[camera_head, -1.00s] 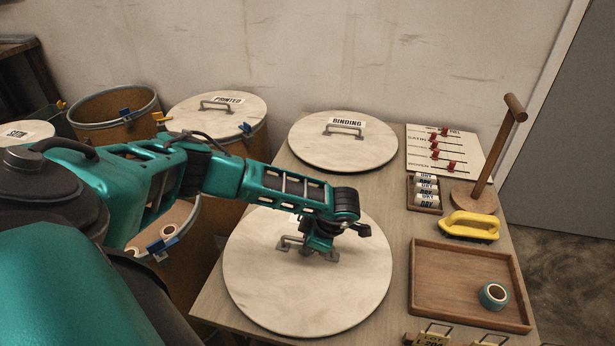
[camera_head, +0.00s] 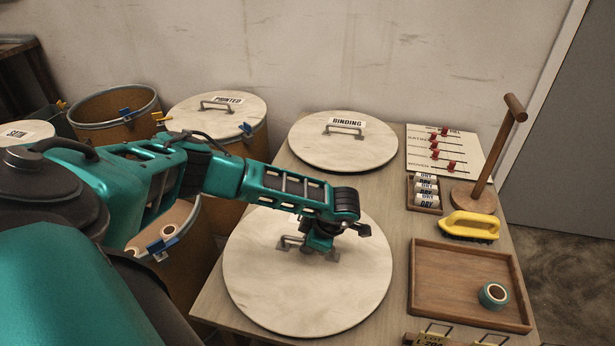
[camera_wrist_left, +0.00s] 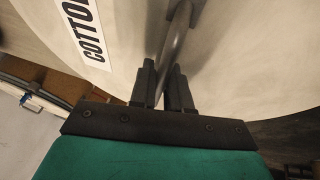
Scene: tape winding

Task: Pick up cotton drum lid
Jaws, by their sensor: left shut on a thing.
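The cotton drum lid (camera_head: 270,290) is a large round pale wooden disc with a metal bar handle (camera_head: 288,243), lying on the table at the front. In the left wrist view its label (camera_wrist_left: 88,35) reads "COTTO", with the rest cut off. My left gripper (camera_head: 318,250) is over the middle of the lid. In the left wrist view my left gripper (camera_wrist_left: 165,82) is shut on the lid's handle (camera_wrist_left: 176,40), one finger on each side of the bar. The lid looks flat on the table. My right gripper is not in view.
The "BINDING" lid (camera_head: 345,155) lies behind on the table (camera_head: 215,300). To the right are a wooden tray (camera_head: 450,285) with a teal tape roll (camera_head: 493,295), a yellow brush (camera_head: 470,225) and an upright wooden post (camera_head: 490,150). Drums (camera_head: 115,125) stand at the left.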

